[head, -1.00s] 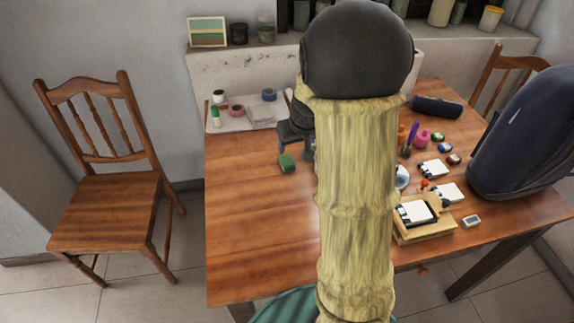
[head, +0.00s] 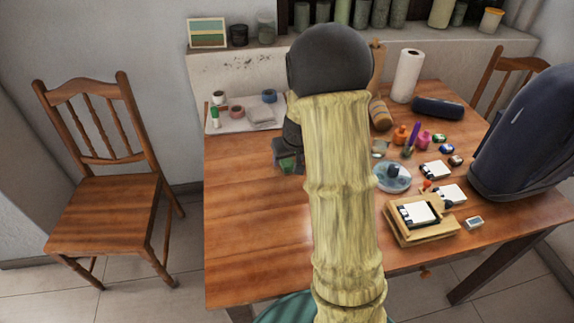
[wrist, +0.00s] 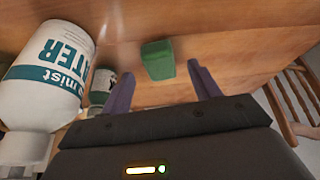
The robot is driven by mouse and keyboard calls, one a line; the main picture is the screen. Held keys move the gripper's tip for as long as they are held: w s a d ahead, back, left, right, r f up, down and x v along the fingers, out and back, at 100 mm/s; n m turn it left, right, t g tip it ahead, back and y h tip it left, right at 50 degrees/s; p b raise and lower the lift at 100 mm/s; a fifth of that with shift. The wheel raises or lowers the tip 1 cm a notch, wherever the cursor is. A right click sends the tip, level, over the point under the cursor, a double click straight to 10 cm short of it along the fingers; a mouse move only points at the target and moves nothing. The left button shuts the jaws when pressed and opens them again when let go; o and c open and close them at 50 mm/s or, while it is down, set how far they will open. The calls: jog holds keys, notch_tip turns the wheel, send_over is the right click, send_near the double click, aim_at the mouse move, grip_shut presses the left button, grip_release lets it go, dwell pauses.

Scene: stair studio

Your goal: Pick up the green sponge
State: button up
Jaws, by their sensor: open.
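The green sponge (head: 288,164) lies on the wooden table (head: 250,240), left of my arm, and is partly hidden by my gripper (head: 287,152) in the head view. In the wrist view the sponge (wrist: 158,59) is a small green block in line with the gap between the two purple fingers. My gripper (wrist: 160,78) is open, its fingers apart on either side of that line. The sponge sits at or slightly beyond the fingertips; I cannot tell the exact depth. Nothing is held.
A pale tray (head: 240,123) lies behind the sponge. A round dish (head: 391,177) and wooden stand (head: 419,224) are to the right. The front-left tabletop is clear.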

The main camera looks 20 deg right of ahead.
aim_at(287, 164)
jog(key=x, duration=0.2)
jog(key=shift+w+f, duration=0.2)
jog(key=shift+f, duration=0.1)
jog(key=shift+c, duration=0.2)
jog(key=shift+r, duration=0.1)
jog(key=c, duration=1)
